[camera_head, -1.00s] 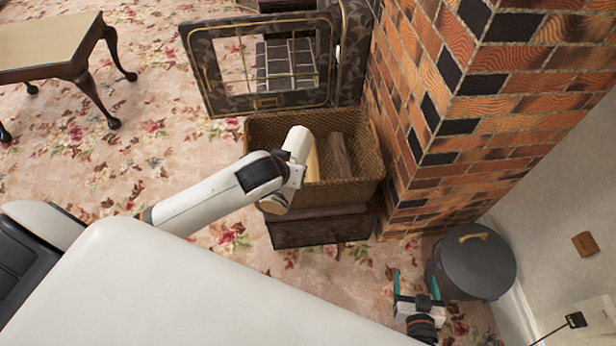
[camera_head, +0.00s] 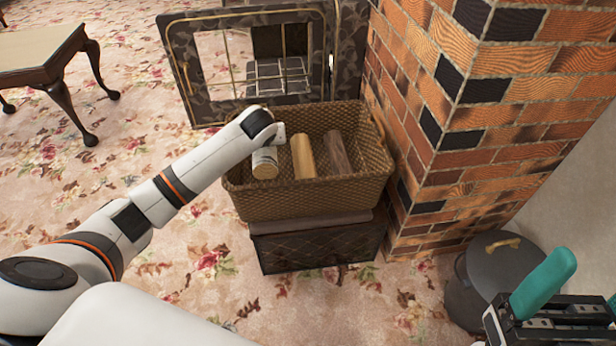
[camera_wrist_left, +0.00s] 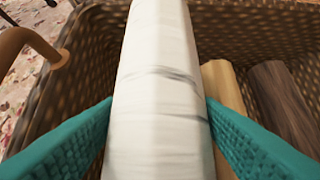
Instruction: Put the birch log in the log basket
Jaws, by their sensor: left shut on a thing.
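The birch log (camera_head: 265,163), white with a pale cut end, is in my left gripper (camera_head: 268,148). The log basket (camera_head: 310,198) is brown wicker, and the log is at its left side, within the rim. In the left wrist view the white log (camera_wrist_left: 158,85) runs between the two teal fingers, which press on its sides. The wicker wall (camera_wrist_left: 237,30) surrounds it there. I cannot tell if the log touches the basket floor. My right gripper (camera_head: 590,278) is at the lower right, partly cut off, with its fingers apart and empty.
A yellowish log (camera_head: 303,157) and a dark brown log (camera_head: 338,153) lie in the basket. The basket stands on a dark box (camera_head: 318,247) beside the brick pillar (camera_head: 430,130). A fire screen (camera_head: 190,75) is behind. A lidded dark bin (camera_head: 480,275) stands right.

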